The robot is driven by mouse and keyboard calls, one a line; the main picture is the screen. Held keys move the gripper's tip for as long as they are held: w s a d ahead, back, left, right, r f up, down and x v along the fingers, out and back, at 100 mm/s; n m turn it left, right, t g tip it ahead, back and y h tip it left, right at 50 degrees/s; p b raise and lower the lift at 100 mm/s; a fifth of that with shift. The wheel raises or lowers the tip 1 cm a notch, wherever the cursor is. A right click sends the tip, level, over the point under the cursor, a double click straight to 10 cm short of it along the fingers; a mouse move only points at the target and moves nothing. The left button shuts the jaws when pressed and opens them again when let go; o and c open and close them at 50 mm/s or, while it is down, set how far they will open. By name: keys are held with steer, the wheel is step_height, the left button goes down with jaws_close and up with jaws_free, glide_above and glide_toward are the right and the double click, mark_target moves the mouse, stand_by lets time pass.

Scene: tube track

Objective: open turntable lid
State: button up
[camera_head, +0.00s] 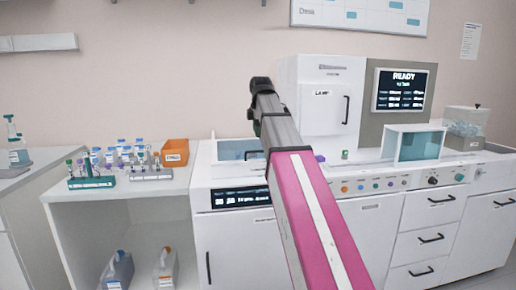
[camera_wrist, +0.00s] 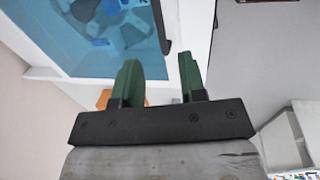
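The turntable lid (camera_wrist: 110,58) is a blue, see-through panel in a white frame, filling the upper left of the wrist view. Blurred blue shapes show through it. A dark bar that looks like its handle (camera_wrist: 161,28) runs along its right edge. In the head view the lid (camera_head: 232,150) is on the left part of the white machine, partly behind my arm, and looks closed. My gripper (camera_wrist: 158,64) has two green fingers, spread apart with nothing seen between them. The fingertips point toward the handle, just short of it. In the head view my arm mostly hides the gripper.
The white machine (camera_head: 300,75) has a screen reading READY (camera_head: 404,88) and a row of buttons. A blue-windowed box (camera_head: 418,146) and a clear bin (camera_head: 466,125) stand at right. Tube racks (camera_head: 90,182) and an orange bin (camera_head: 175,152) sit on the left bench.

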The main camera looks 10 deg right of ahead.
mark_target(258, 151)
steer(key=f, duration=0.2)
steer(key=w+f, duration=0.1)
steer(key=f, duration=0.4)
steer(key=shift+w+f, duration=0.25)
steer(key=shift+f, duration=0.05)
jaws_close()
